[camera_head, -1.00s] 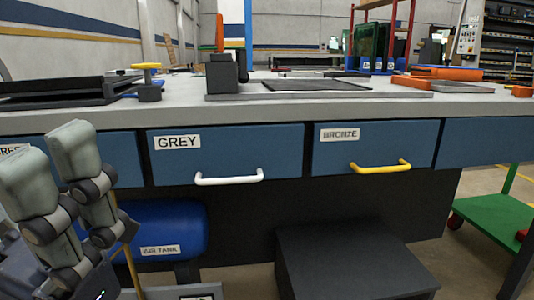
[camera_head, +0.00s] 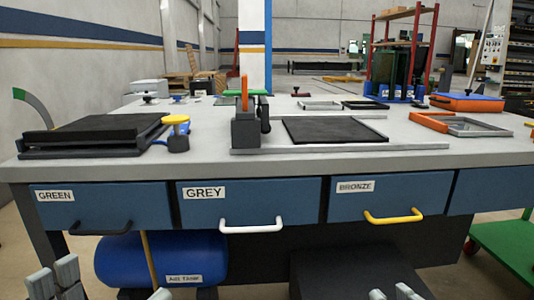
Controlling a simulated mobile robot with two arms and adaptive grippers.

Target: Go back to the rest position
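My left gripper (camera_head: 54,279) shows at the bottom left corner of the head view, low in front of the green drawer. Its grey fingertips stand apart with nothing between them. Another grey tip shows at the bottom edge further right; I cannot tell which part it is. My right gripper (camera_head: 392,293) shows only as two fingertips at the bottom edge, below the bronze drawer. They are apart and look empty. The rest of both grippers is cut off by the frame. Both are clear of the bench.
The workbench (camera_head: 210,165) spans the view. Its green drawer (camera_head: 98,207), grey drawer (camera_head: 300,205) and bronze drawer (camera_head: 400,197) look closed, with handles sticking out. A blue air tank (camera_head: 160,258) lies below. A green cart (camera_head: 510,245) stands at the right.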

